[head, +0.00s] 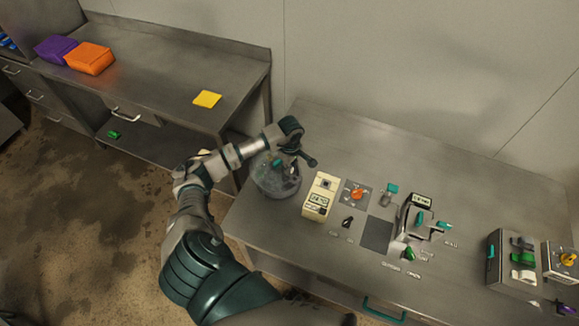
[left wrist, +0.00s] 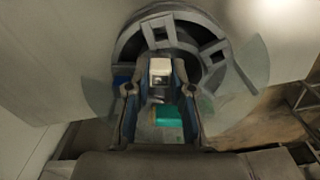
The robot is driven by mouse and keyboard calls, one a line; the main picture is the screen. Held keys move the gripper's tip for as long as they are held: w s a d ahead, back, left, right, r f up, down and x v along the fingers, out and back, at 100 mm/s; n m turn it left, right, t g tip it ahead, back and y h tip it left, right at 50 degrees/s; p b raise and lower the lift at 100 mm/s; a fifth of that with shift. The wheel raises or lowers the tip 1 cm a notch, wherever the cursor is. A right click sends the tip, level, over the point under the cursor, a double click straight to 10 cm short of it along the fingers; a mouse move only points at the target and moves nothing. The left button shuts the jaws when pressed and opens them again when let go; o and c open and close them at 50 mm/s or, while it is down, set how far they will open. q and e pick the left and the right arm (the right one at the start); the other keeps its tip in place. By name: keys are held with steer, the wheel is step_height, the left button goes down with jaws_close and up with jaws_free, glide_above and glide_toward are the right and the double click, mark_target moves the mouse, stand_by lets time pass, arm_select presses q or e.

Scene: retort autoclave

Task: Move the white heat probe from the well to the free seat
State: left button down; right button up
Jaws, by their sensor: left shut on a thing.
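A round grey well (head: 276,182) stands at the left end of the steel bench, with my left gripper (head: 287,163) reaching down over it. In the left wrist view the well's dark ring (left wrist: 128,48) has square-framed openings around it. My left gripper (left wrist: 160,92) is shut on a white block-shaped piece, which I take to be the white heat probe (left wrist: 160,67). A teal piece (left wrist: 168,115) shows between the fingers, nearer the camera. The probe's lower end is hidden, so I cannot tell how deep it sits. I cannot make out which seat is free. My right gripper is not in view.
A cream meter (head: 320,196) stands just right of the well. An orange knob (head: 357,194), a grey display unit (head: 408,217) and small teal-handled parts follow. A grey box (head: 498,265) with green and white pieces is at the far right. A bare bench strip (head: 350,140) lies behind.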

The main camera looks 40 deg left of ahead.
arm_select(q)
steer(key=shift+w+d+r, duration=0.1)
steer(key=shift+d, duration=0.55)
steer(key=shift+d+f, duration=0.4)
steer(key=shift+d, duration=0.4)
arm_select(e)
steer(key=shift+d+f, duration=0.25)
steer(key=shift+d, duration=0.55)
arm_select(q)
steer(key=shift+a+f+b, duration=0.15)
steer(key=shift+f+b, duration=0.1)
steer(key=shift+b, duration=0.3)
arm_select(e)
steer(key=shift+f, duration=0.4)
arm_select(q)
steer(key=shift+a, duration=0.1)
steer(key=shift+f, duration=0.1)
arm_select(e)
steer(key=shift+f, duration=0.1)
arm_select(q)
steer(key=shift+a+f+b, duration=0.1)
steer(key=shift+f+b, duration=0.25)
steer(key=shift+b, duration=0.1)
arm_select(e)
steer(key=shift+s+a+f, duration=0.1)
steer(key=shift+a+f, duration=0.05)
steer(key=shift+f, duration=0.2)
